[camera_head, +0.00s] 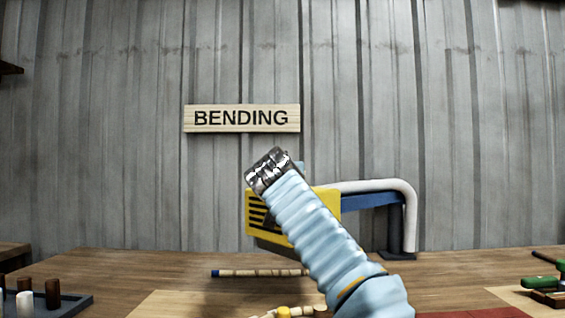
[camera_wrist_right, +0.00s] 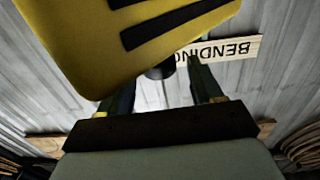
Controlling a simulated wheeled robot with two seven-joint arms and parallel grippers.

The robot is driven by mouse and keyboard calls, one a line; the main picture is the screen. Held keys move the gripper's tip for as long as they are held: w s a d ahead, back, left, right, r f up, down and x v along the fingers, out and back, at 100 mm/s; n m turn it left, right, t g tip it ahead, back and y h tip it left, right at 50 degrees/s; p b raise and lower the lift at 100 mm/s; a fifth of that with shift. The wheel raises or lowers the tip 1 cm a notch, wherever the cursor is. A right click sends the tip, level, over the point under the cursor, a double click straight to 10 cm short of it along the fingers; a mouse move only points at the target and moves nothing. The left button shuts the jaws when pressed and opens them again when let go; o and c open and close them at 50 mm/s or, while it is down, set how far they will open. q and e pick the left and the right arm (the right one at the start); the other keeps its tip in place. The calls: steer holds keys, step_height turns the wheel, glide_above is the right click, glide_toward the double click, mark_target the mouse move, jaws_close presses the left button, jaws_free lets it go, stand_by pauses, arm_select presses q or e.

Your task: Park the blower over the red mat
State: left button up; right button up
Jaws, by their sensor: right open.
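The yellow blower (camera_head: 253,211) with dark slots hangs on a blue beam (camera_head: 372,202) with a white hose (camera_head: 405,190). My light blue right arm crosses in front of it and hides part of it. In the right wrist view the blower (camera_wrist_right: 70,45) is very close and fills the top left. My right gripper (camera_wrist_right: 163,75) is open, with a dark rounded part (camera_wrist_right: 160,71) showing between its fingers. I cannot tell whether they touch it. The red mat (camera_head: 480,313) shows only partly at the bottom right. My left gripper is not in view.
A dark stand (camera_head: 399,254) carries the beam on the wooden table (camera_head: 150,268). A banded rod (camera_head: 250,273) lies below the blower. A tray (camera_head: 75,303) with upright pegs is at left. Green-handled tools (camera_head: 545,284) lie at right. A BENDING sign (camera_head: 241,118) hangs behind.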

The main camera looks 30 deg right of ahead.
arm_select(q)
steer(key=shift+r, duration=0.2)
arm_select(e)
steer(key=shift+w+d, duration=0.25)
steer(key=shift+w, duration=0.05)
